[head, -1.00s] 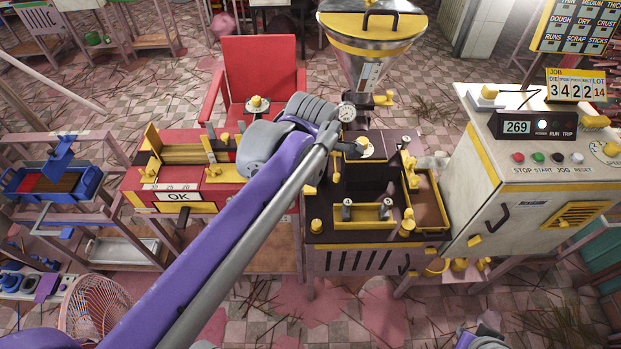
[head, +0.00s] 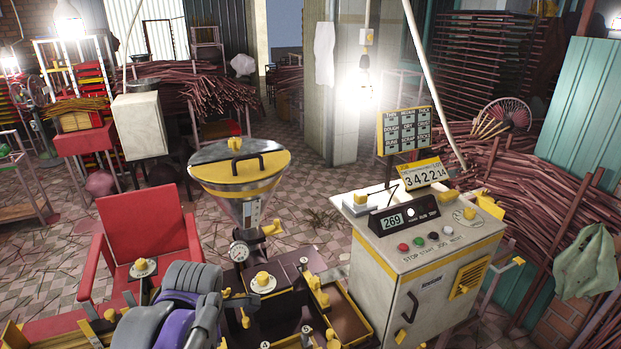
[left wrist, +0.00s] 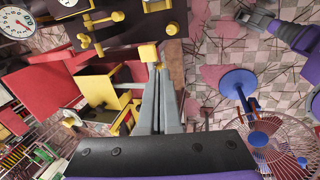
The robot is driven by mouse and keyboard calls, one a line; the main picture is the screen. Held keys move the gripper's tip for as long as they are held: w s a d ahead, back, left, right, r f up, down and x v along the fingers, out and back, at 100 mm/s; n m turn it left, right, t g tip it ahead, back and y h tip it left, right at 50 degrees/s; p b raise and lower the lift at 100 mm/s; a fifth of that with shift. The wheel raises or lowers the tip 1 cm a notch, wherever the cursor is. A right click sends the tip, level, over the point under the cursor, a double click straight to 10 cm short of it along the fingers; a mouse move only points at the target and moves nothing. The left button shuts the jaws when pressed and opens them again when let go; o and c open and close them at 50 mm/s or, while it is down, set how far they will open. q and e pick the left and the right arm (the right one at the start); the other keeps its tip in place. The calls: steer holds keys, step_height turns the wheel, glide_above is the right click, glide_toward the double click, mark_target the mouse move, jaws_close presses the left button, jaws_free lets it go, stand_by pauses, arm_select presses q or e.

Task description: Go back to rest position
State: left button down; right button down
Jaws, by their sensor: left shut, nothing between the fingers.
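My left gripper (left wrist: 160,78) shows in the left wrist view, its two long grey fingers together with nothing between them. Its tips point towards a yellow knob on the machine; I cannot tell the exact gap. No right gripper shows in the head view.
The extruder with a steel hopper (head: 245,210) stands in the middle. A white control cabinet (head: 375,290) is to its right, and a red chair (head: 145,235) to its left. Stick bundles line the back.

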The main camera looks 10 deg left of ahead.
arm_select(q)
steer(key=s+d+f+m+t, duration=0.1)
steer(key=s+d+f+m, duration=0.2)
steer(key=m, duration=0.8)
steer(key=s+d+f+m+t+h, duration=0.1)
steer(key=s+d+f+m, duration=0.2)
steer(key=m, duration=0.9)
steer(key=shift+s+f+t+h, duration=0.35)
steer(key=shift+s+f, duration=1.55)
steer(key=shift+s, duration=0.85)
